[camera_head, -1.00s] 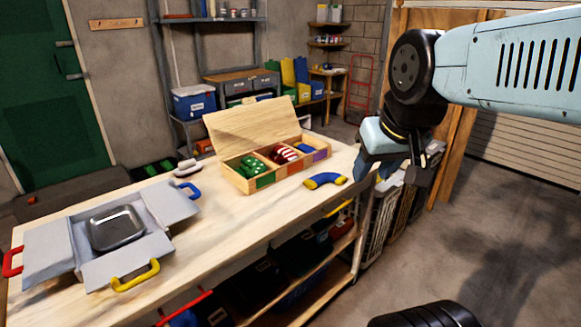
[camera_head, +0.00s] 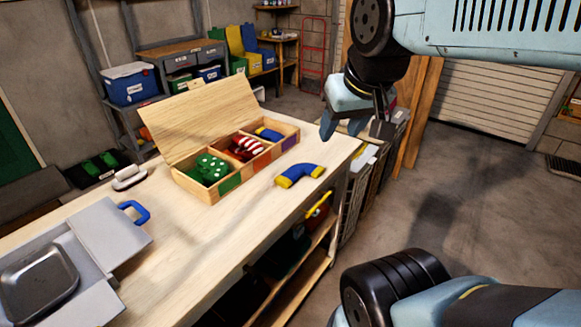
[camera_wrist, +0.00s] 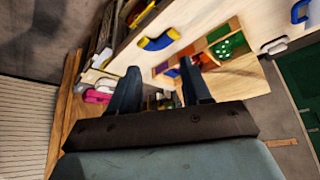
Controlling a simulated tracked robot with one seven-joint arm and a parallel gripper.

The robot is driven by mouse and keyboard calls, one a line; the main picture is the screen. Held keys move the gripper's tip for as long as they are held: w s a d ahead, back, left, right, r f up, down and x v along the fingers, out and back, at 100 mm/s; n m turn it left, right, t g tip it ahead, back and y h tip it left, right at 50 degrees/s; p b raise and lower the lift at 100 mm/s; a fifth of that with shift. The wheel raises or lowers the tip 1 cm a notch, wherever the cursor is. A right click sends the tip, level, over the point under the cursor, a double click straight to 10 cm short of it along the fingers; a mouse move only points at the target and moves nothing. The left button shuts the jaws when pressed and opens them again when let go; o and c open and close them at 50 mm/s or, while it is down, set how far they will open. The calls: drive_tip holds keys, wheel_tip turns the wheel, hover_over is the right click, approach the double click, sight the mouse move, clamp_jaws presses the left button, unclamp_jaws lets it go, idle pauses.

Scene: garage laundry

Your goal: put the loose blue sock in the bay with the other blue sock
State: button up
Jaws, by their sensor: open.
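The loose blue sock (camera_head: 299,175) has yellow ends and lies bent on the bench, just in front of the wooden box. It also shows in the wrist view (camera_wrist: 158,40). The open-lidded box (camera_head: 213,193) has three bays in a row. The left bay holds a green sock with white dots (camera_head: 208,167), the middle one a red-and-white striped sock (camera_head: 246,147), and the right one the other blue sock (camera_head: 268,133). My gripper (camera_head: 352,128) is open and empty, above and right of the box, past the bench's right end. Its fingers show in the wrist view (camera_wrist: 165,85).
Bare bench top lies before the box.

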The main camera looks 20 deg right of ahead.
drive_tip(key=shift+o, duration=0.8)
drive_tip(key=shift+w, duration=0.2)
drive_tip(key=o, duration=0.5)
drive_tip(key=w+n, duration=0.2)
drive_tip(key=w+f+n, duration=0.1)
drive_tip(key=w+n, duration=0.1)
drive_tip(key=w+d+f+n+g, duration=0.1)
drive_tip(key=w, duration=0.1)
drive_tip(key=shift+w+n+h, duration=0.1)
drive_tip(key=shift+n+h, duration=0.2)
drive_tip(key=shift+n, duration=0.1)
drive_tip(key=shift+o, duration=0.2)
drive_tip(key=n+g+h, duration=0.2)
drive_tip(key=n+h, duration=0.1)
drive_tip(key=n, duration=1.6)
approach(294, 170)
drive_tip(key=x, duration=0.3)
drive_tip(key=shift+s+f, duration=0.3)
drive_tip(key=shift+f, duration=0.1)
drive_tip(key=shift+w+x, duration=0.2)
drive_tip(key=shift+x, duration=1.2)
drive_tip(key=shift+w+x, duration=0.15)
drive_tip(key=shift+x, duration=1.2)
